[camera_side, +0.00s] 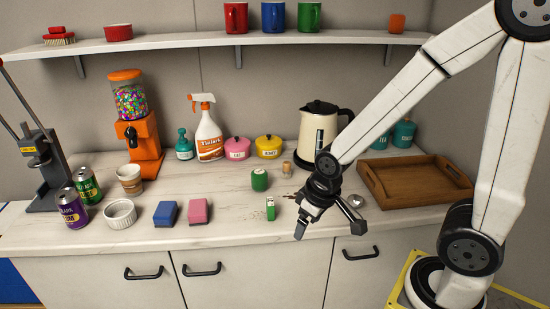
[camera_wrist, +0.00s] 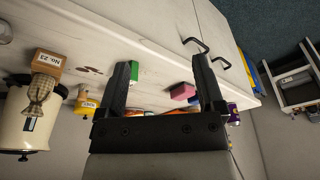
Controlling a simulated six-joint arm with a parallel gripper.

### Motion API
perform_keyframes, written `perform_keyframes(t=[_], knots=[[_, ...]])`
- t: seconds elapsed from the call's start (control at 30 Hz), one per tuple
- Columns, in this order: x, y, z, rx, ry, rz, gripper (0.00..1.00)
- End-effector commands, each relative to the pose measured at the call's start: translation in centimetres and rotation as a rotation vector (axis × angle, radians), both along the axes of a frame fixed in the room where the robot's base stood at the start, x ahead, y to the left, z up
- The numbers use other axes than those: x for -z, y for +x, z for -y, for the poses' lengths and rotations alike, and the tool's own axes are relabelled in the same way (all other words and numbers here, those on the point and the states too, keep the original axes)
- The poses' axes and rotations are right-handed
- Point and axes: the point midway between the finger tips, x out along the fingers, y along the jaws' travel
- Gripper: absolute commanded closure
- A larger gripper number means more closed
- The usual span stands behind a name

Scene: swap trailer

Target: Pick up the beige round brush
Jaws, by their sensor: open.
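A small beige and wooden item (camera_side: 287,168) stands near the back of the counter, between the yellow pot and the kettle. My gripper (camera_side: 328,226) is open and empty over the front of the counter, to the right of and in front of this item. The open fingers also show in the wrist view (camera_wrist: 162,66), with the item off to their left.
A green cylinder (camera_side: 260,181) and a small green block (camera_side: 270,209) stand left of my gripper. The kettle (camera_side: 319,128) and yellow pot (camera_side: 269,147) flank the beige item. A wooden tray (camera_side: 462,196) lies right.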

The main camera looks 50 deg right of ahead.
Motion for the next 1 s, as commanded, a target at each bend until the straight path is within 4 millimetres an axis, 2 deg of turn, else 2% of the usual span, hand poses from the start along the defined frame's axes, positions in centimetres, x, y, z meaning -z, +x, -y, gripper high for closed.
perform_keyframes(t=[0.17,0.27,0.47,0.77,1.0], knots=[[0.0,0.9,0.5,0.075,0.025,-0.016,0.13],[0.1,2.0,1.1,0.18,0.062,-0.039,0.13],[0.5,5.7,3.3,0.509,0.195,-0.111,0.13],[1.4,12.4,8.2,1.064,0.494,-0.234,0.13],[2.1,17.4,13.6,1.446,0.788,-0.326,0.13]])
